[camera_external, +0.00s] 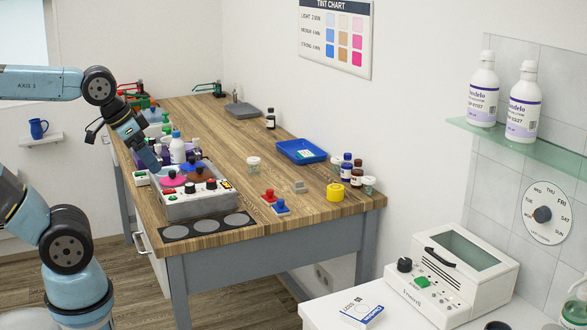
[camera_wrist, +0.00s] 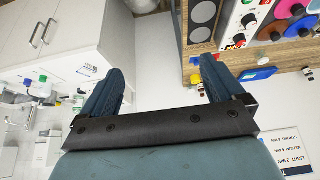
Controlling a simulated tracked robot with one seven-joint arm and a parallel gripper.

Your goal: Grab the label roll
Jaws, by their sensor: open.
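A short yellow cylinder (camera_external: 335,192), which looks like a roll, stands on the wooden table near its right front corner. I cannot make out a label on it, so I cannot be sure it is the label roll. My gripper (camera_external: 150,157) is over the left side of the table, beside a white bottle and far left of the yellow cylinder. In the wrist view its fingers (camera_wrist: 163,65) are apart with nothing between them.
A grey control box (camera_external: 192,205) with knobs stands at the table's front left. Red and blue button blocks (camera_external: 274,201), small bottles (camera_external: 357,174) and a clear jar (camera_external: 368,186) stand near the yellow cylinder. A blue tray (camera_external: 301,151) lies behind it. Bare wood lies between box and blocks.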

